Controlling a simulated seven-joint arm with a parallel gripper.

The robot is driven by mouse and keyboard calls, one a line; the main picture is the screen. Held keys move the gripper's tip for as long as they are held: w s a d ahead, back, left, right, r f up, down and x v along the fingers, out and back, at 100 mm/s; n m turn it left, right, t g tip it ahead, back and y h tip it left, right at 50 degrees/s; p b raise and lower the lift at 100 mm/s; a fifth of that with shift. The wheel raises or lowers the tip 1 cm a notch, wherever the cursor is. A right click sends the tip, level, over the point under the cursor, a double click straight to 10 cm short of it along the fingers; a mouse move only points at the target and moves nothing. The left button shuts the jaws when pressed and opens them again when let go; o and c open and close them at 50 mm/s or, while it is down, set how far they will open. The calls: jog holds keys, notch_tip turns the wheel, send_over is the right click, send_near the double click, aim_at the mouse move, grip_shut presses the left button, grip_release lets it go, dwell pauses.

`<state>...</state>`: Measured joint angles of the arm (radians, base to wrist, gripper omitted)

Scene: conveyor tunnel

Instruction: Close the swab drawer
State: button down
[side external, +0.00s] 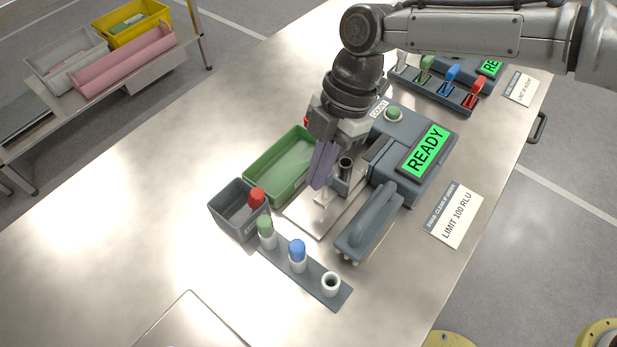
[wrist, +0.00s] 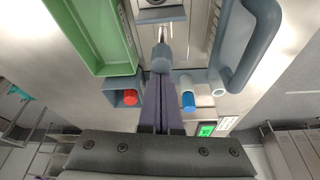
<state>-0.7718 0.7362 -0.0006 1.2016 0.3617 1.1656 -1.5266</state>
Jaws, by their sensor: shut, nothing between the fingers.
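The swab drawer (side external: 341,184) stands out from the grey reader (side external: 400,135) with the READY screen, and a dark round well shows on top of it. In the wrist view the drawer (wrist: 160,15) is at the top centre, with a rod and a rounded grey knob (wrist: 161,58) pointing toward me. My gripper (side external: 317,187) is shut and empty, its purple fingers tilted down in front of the drawer. In the wrist view the fingertips (wrist: 161,78) are right by the knob; I cannot tell whether they touch. The fingers hide part of the drawer front in the side view.
A green bin (side external: 283,165) lies left of the drawer. A grey bin (side external: 233,212) with a red-capped tube and a rack (side external: 315,278) of tubes stand in front. A grey handled block (side external: 368,225) stands close on the right.

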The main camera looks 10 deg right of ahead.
jog(key=w+d, duration=0.5)
jog(key=shift+d, duration=0.1)
jog(key=s+a, duration=0.2)
jog(key=a, duration=0.2)
jog(key=shift+s+a, duration=0.1)
jog(key=shift+s, duration=0.3)
jog(key=v, duration=1)
